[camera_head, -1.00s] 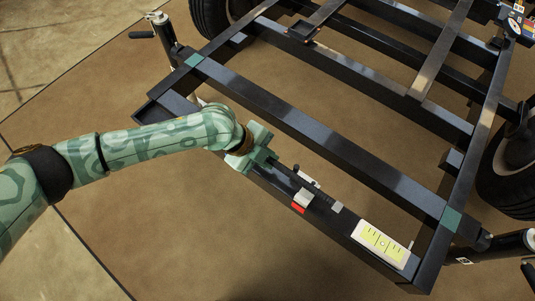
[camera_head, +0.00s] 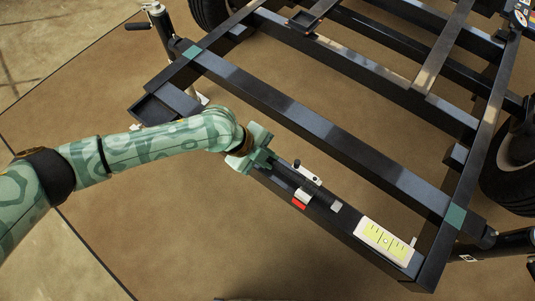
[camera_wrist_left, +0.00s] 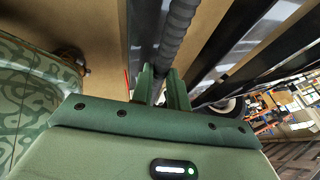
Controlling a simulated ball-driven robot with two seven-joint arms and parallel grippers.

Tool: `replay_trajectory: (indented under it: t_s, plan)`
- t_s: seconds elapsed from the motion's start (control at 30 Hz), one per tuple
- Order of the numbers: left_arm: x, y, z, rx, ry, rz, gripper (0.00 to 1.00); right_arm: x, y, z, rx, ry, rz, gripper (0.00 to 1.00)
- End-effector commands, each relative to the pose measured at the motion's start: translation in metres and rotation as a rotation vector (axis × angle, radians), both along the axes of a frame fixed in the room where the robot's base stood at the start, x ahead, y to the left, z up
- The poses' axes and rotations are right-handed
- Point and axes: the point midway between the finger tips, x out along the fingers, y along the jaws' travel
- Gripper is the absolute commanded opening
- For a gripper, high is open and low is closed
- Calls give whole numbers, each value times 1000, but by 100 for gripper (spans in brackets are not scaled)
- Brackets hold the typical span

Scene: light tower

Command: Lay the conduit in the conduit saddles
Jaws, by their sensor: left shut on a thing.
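My left gripper (camera_head: 268,160) is shut on the conduit, a dark ribbed tube, over the front beam of the black frame. The conduit (camera_head: 322,202) runs from the jaws to the lower right along the beam and ends at a grey tip. In the left wrist view the conduit (camera_wrist_left: 177,35) runs up from between the two green fingers (camera_wrist_left: 160,88). A light grey block (camera_head: 303,195) with a red patch beside it sits along the conduit; it may be a saddle. I cannot tell whether the conduit rests in any saddle. My right gripper is not in view.
A white box with yellow-green panels (camera_head: 387,241) sits on the front beam to the right. A small white part with a dark knob (camera_head: 307,172) is just behind the conduit. A parallel crossbeam (camera_head: 320,130) lies behind. Brown floor is open in front.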

Motion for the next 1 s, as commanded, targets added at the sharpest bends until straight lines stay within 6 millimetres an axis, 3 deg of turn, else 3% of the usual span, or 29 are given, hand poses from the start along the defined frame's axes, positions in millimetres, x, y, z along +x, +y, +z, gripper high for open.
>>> replay_trajectory:
  t_s: [0.67,0.7,0.8,1.0]
  plan:
    - [0,0,-13,-1,-1,0,0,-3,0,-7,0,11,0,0]
    - [0,0,-13,-1,-1,0,19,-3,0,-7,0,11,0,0]
    - [0,0,-13,0,-1,-1,42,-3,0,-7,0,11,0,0]
    - [-1,0,-14,2,2,-1,42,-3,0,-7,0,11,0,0]
